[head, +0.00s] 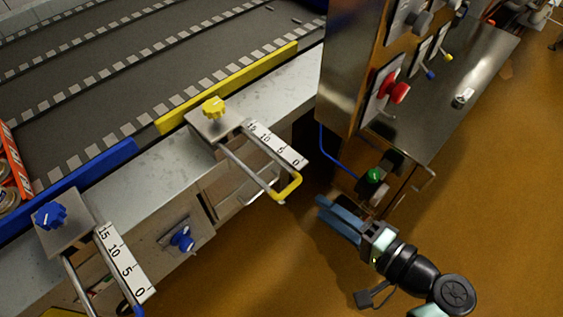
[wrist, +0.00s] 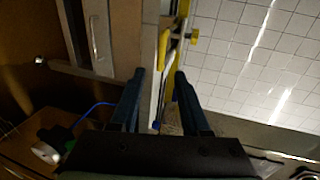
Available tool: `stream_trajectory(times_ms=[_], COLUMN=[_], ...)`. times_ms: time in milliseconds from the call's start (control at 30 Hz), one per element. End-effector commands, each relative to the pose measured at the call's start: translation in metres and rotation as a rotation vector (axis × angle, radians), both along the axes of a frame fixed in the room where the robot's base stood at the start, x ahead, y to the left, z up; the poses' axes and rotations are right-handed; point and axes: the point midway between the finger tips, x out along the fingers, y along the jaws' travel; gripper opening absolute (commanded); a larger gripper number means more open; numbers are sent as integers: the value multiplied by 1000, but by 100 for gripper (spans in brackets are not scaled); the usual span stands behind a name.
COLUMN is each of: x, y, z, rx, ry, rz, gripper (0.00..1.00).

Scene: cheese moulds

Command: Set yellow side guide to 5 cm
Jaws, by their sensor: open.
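The yellow side guide (head: 230,88) is a long bar along the near edge of the conveyor. Its yellow clamp knob (head: 213,107) sits on a metal block. A white scale (head: 275,145) marked 15, 10, 5, 0 runs outward beside the guide's metal rods. The rods end in a yellow handle (head: 290,190) past the 0 end. I cannot tell the exact reading. My gripper (head: 320,208) is open and empty, just right of and below the handle, apart from it. In the wrist view, yellow parts (wrist: 163,45) lie ahead of and between my open fingers (wrist: 160,74).
A blue side guide (head: 80,183) with a blue knob (head: 51,215) and its own scale (head: 125,262) lies at left. Open floor (head: 480,210) is at right.

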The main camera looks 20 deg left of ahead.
Motion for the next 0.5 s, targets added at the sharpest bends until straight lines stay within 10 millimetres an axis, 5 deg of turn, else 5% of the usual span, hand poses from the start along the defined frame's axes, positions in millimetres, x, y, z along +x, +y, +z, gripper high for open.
stream_trajectory(times_ms=[167, 500], x=[-2, 21], y=[12, 74], z=[-3, -18], rx=[28, 24], ry=[14, 11], rz=[16, 16], gripper=[46, 46])
